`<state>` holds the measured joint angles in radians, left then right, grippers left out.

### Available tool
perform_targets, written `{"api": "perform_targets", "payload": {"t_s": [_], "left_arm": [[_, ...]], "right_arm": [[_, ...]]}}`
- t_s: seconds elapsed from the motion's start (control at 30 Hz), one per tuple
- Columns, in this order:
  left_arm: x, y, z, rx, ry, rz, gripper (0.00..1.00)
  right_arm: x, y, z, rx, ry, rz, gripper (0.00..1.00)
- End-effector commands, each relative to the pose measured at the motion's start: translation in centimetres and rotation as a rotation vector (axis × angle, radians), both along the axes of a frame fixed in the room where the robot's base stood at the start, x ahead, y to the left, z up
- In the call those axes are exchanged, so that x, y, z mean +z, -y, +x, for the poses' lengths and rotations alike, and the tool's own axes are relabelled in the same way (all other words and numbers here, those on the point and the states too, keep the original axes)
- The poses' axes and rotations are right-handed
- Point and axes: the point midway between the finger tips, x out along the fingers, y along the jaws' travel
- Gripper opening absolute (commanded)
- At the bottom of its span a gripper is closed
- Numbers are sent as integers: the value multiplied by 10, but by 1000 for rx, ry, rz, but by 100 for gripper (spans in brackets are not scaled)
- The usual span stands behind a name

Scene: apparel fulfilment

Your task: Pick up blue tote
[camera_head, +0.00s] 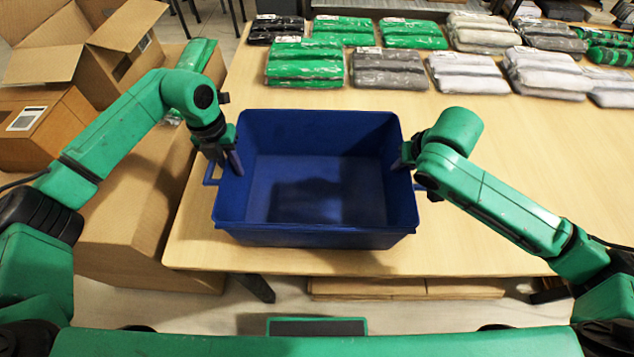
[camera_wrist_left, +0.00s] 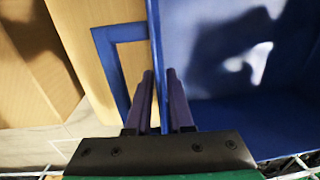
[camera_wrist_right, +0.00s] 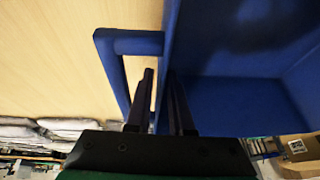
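The blue tote (camera_head: 318,238) stands upright and empty on the table, near its front edge. My left gripper (camera_head: 229,162) is at the tote's left wall. In the left wrist view, its fingers (camera_wrist_left: 160,75) are close together with the wall between them, beside the left handle (camera_wrist_left: 104,60). My right gripper (camera_head: 406,160) is at the right wall. In the right wrist view, its fingers (camera_wrist_right: 160,75) also sit close on either side of the wall, beside the right handle (camera_wrist_right: 106,62). Both grippers appear shut on the walls; the contact itself is partly hidden.
Bagged garments in green (camera_head: 305,62), grey (camera_head: 389,69) and white (camera_head: 467,73) lie in rows at the back of the wooden table (camera_head: 500,150). Open cardboard boxes (camera_head: 60,50) stand at the left. The table right of the tote is clear beneath my right arm.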

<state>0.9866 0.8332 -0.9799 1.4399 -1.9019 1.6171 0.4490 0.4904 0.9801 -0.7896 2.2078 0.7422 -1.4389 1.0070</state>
Motion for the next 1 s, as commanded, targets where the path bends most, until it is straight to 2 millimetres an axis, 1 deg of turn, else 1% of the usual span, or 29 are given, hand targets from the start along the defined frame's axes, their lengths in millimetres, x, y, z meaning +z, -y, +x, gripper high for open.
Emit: {"api": "perform_targets", "payload": {"t_s": [0.03, 0.13, 0.37, 0.4, 0.43, 0.47, 1.0], "left_arm": [[-4, 0, 0, 0, -1, 0, 20], [-10, 0, 0, 0, 0, 1, 20], [-10, 0, 0, 0, 1, 1, 20], [-10, 0, 0, 0, 1, 1, 12], [-10, 0, 0, 0, 1, 1, 1], [-10, 0, 0, 0, 1, 1, 0], [-9, 0, 0, 0, 1, 0, 0]], "right_arm": [[-4, 0, 2, 0, -1, 0, 20], [-9, 0, 4, 1, 0, -2, 20], [-9, 0, 4, 1, 1, -2, 20], [-9, 0, 4, 1, 1, -2, 12], [-9, 0, 4, 1, 1, -2, 1], [-9, 0, 4, 1, 1, -2, 0], [-9, 0, 4, 0, 1, -1, 0]]}}
